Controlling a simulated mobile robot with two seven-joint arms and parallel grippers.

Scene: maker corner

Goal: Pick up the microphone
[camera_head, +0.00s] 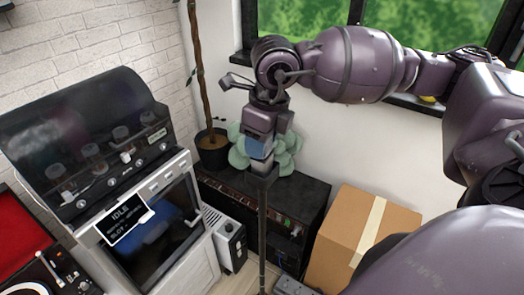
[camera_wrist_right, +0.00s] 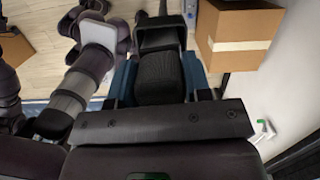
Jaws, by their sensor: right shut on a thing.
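The microphone (camera_wrist_right: 160,78) is a dark, mesh-textured block in the right wrist view, between the blue finger pads of my right gripper. My right gripper (camera_head: 260,150) points down and is shut on it. In the head view, the fingers hide most of the microphone. A thin dark upright stand (camera_head: 262,235) runs down from just below the fingers. I cannot tell whether the microphone still touches the stand. My left gripper is not in view.
A dark low cabinet (camera_head: 300,196) and a taped cardboard box (camera_head: 345,225) stand behind the stand. A potted plant (camera_head: 213,150) is at the wall. A black-and-white machine (camera_head: 165,235) with an "IDLE" display fills the left. A window (camera_head: 420,25) is at the back.

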